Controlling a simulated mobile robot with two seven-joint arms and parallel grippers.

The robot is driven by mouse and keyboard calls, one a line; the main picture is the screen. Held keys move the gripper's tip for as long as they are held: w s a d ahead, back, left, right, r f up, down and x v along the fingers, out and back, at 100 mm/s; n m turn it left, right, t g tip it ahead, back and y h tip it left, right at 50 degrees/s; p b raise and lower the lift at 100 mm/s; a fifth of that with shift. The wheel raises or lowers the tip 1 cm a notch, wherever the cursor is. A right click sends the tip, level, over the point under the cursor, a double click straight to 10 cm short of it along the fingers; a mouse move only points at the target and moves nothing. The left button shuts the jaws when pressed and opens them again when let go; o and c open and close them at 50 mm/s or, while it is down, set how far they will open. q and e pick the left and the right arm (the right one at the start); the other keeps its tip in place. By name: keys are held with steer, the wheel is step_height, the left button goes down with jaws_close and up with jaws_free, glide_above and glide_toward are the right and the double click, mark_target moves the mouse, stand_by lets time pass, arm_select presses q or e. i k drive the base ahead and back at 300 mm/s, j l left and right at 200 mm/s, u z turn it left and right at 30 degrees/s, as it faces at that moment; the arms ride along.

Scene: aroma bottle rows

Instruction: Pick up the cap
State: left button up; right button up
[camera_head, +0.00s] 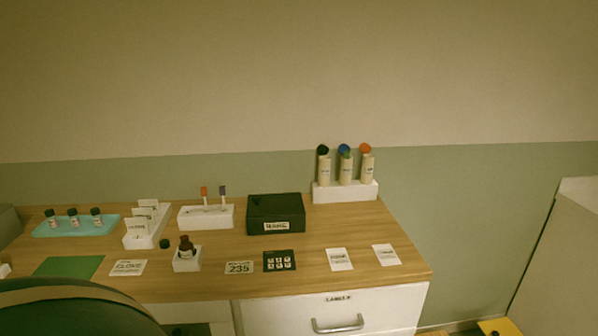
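A small dark cap (165,243) lies on the wooden tabletop, just left of a brown bottle (186,246). The bottle stands upright in a small white block holder (187,263). The cap is apart from the bottle, behind and left of the holder. Neither of my grippers is in view, so their state does not show.
A white card rack (134,238) stands close behind the cap, and a teal tray (75,226) with 3 capped bottles is at the left. A black box (275,211) stands to the right. A large dark rounded shape (70,310) covers the lower left corner.

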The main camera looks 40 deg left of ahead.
mark_target(163, 244)
steer(key=u, duration=2)
